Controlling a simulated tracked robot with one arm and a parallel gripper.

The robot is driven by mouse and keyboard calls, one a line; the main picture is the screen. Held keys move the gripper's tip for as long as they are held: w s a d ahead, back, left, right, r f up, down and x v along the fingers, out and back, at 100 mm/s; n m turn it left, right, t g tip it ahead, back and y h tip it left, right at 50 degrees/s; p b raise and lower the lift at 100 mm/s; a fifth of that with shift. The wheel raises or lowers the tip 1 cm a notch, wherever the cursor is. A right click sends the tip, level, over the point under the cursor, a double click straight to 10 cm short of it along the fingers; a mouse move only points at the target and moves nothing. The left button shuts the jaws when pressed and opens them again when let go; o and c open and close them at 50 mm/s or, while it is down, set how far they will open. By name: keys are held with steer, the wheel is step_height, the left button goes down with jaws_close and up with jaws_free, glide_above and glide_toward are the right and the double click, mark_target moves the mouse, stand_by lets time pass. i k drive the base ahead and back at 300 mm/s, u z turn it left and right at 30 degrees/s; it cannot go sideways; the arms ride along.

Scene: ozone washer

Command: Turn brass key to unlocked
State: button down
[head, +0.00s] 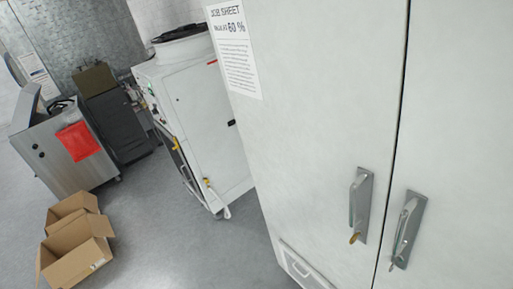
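A small brass-coloured key (354,238) sticks out at the lower end of the left grey door handle (360,203) on a tall white cabinet (320,110). It is small in the picture, and I cannot tell which way its lock is set. The right door handle (407,229) has a small greyer key-like piece (392,266) at its lower end. Both cabinet doors look shut, with a dark seam between them. My gripper is not in view.
A job sheet (233,45) is fixed to the cabinet's left door. A white machine (195,110) stands behind to the left. Farther left are a steel unit with a red sheet (78,141) and an open cardboard box (80,255). Grey floor (180,255) is clear between box and cabinet.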

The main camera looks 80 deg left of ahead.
mark_target(353, 239)
steer(key=u, duration=1.2)
steer(key=k, duration=0.35)
steer(key=u, duration=0.3)
